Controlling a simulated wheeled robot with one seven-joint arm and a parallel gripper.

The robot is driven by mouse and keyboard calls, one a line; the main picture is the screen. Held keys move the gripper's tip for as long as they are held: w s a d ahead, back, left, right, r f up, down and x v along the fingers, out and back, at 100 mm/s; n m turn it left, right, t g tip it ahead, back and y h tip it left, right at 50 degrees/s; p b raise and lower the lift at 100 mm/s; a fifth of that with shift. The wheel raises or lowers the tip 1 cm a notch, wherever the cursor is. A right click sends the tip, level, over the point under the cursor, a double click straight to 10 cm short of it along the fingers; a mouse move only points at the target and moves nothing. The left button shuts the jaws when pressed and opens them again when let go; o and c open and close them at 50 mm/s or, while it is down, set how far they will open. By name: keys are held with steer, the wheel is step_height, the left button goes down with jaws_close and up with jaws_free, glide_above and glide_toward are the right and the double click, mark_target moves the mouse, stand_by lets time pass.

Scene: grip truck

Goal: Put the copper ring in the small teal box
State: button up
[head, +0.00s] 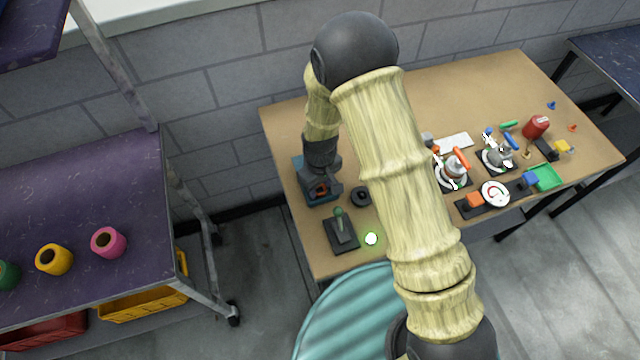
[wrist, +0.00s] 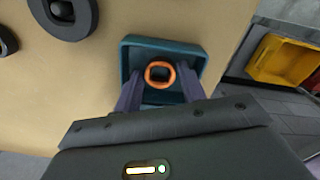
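The small teal box (wrist: 165,45) lies in front of my gripper (wrist: 159,70) in the wrist view. The copper ring (wrist: 160,64) shows inside the box's outline, near its middle, with a dark square in its hole. My two fingers stand apart on either side of the ring, with gaps between them and it. I cannot tell whether the ring rests on the box floor. In the head view the teal box (head: 298,177) sits at the table's left end, partly hidden below my gripper, and a bit of the orange ring (head: 319,188) shows in it.
A black round part (head: 361,196) lies right of the box, and a dark block with a green-topped lever (head: 341,233) is nearer the front. Several tools and parts crowd the table's right half. A purple shelf with colored spools (head: 108,242) stands at left.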

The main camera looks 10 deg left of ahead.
step_height(320, 180, up, 12)
steer(key=b, duration=0.1)
steer(key=shift+r, duration=0.15)
stand_by(0.6)
stand_by(0.5)
steer(key=s+d+r+m+t, duration=0.1)
steer(key=s+d+r+m, duration=0.1)
steer(key=d, duration=0.6)
steer(key=s+d+r+m, duration=0.2)
steer(key=d+r+m, duration=0.2)
steer(key=d, duration=0.5)
steer(key=s+d+r+m+t, duration=0.1)
steer(key=s+d+r+m, duration=0.2)
steer(key=d, duration=0.5)
steer(key=shift+d+m+t, duration=0.3)
steer(key=shift+d+m, duration=0.05)
steer(key=shift+m, duration=0.45)
steer(key=shift+s, duration=0.1)
